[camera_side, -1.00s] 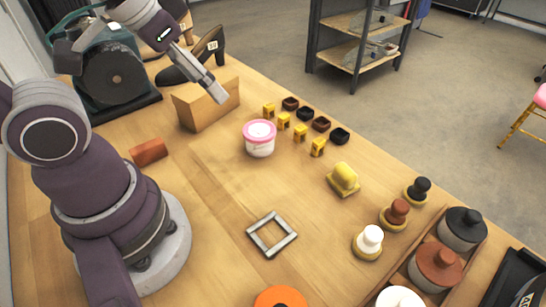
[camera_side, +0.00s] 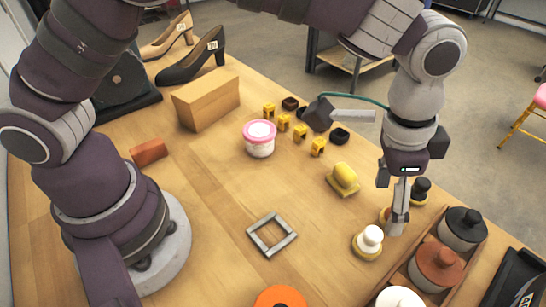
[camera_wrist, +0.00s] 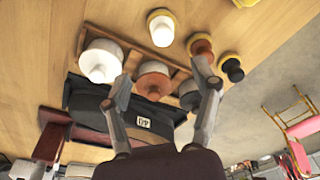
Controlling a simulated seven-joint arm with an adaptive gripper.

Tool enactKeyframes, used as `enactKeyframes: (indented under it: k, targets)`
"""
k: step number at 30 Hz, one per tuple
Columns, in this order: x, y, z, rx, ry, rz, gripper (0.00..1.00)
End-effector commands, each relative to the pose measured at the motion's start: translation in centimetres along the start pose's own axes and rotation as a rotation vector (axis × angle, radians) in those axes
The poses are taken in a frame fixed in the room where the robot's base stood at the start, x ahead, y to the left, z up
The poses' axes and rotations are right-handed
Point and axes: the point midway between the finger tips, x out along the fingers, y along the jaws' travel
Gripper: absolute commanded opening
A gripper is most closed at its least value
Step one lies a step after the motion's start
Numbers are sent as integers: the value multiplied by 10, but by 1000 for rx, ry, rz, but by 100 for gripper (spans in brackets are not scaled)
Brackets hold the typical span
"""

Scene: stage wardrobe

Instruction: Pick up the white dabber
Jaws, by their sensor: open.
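The white dabber (camera_side: 371,238) stands upright on the table, a white knob on a yellowish round base. It also shows at the top of the wrist view (camera_wrist: 161,30). The brown dabber is mostly hidden behind my gripper in the side view, but shows in the wrist view (camera_wrist: 202,47). The black dabber (camera_side: 421,188) stands just beyond. My gripper (camera_side: 397,222) points down over the row, to the right of the white dabber in the side view. In the wrist view its fingers (camera_wrist: 160,72) are spread and empty.
A wooden tray (camera_side: 398,276) with black, brown and white pots lies beside the dabbers. A yellow block (camera_side: 343,178), a grey square frame (camera_side: 271,235) and a pink-lidded tub (camera_side: 259,138) stand farther left. An orange round thing (camera_side: 281,298) is at the front edge.

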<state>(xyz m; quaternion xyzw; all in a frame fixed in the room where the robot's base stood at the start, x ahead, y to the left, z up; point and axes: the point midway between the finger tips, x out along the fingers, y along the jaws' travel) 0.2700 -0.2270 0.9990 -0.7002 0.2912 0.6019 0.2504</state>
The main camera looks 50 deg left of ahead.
Motion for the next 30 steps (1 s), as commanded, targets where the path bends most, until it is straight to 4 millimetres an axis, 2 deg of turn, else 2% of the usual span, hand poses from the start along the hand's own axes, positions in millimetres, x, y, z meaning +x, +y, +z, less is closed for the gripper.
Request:
enactKeyframes:
  k: [3, 8, 15, 23, 30]
  targets:
    - [25, 0, 2, 0, -7, 1, 63]
    - [47, -1, 2, -1, -5, 0, 63]
    - [90, -5, 6, -2, -4, 0, 63]
    - [96, -5, 5, -2, 0, 0, 63]
    - [96, -5, 5, -2, -1, 0, 34]
